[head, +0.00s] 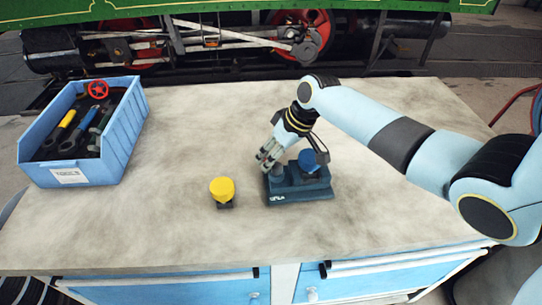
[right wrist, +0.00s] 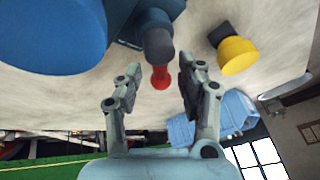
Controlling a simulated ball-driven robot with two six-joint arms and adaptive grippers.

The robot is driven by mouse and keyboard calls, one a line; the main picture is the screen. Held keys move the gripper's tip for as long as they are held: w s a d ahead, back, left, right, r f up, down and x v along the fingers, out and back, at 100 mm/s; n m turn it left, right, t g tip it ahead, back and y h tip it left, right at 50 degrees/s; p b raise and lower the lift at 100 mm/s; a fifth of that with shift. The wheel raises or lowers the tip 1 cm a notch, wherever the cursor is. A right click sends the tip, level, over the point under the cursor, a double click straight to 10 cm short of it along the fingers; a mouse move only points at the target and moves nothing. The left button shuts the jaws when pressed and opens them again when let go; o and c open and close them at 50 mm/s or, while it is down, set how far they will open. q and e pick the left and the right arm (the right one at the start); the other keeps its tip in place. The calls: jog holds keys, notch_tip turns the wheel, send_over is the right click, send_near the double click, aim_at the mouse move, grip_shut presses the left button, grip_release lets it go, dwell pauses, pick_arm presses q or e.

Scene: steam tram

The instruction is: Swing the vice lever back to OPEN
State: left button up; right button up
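The dark blue vice (head: 300,190) stands on the workbench, with a round blue part (head: 309,160) on top. My right gripper (head: 266,160) is at the vice's left side, pointing down. In the right wrist view the gripper (right wrist: 159,82) has its fingers spread apart. A dark grey rounded piece with a red end, which looks like the vice lever (right wrist: 160,76), shows between or just beyond the fingers; neither finger visibly touches it. The lever is hidden behind the gripper in the head view. A small white marking on the vice is too small to read. My left gripper is out of view.
A yellow-topped piece (head: 222,188) stands on the bench left of the vice. A blue bin (head: 118,135) with tools and a red handwheel (head: 98,89) is at the left. The workbench (head: 190,125) is clear between them. A green steam tram (head: 240,5) stands behind.

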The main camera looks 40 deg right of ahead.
jog(key=shift+f, duration=0.15)
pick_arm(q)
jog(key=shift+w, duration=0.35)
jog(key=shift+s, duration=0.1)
pick_arm(e)
jog(key=shift+c, duration=0.5)
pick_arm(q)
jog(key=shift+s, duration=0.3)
pick_arm(e)
grip_shut()
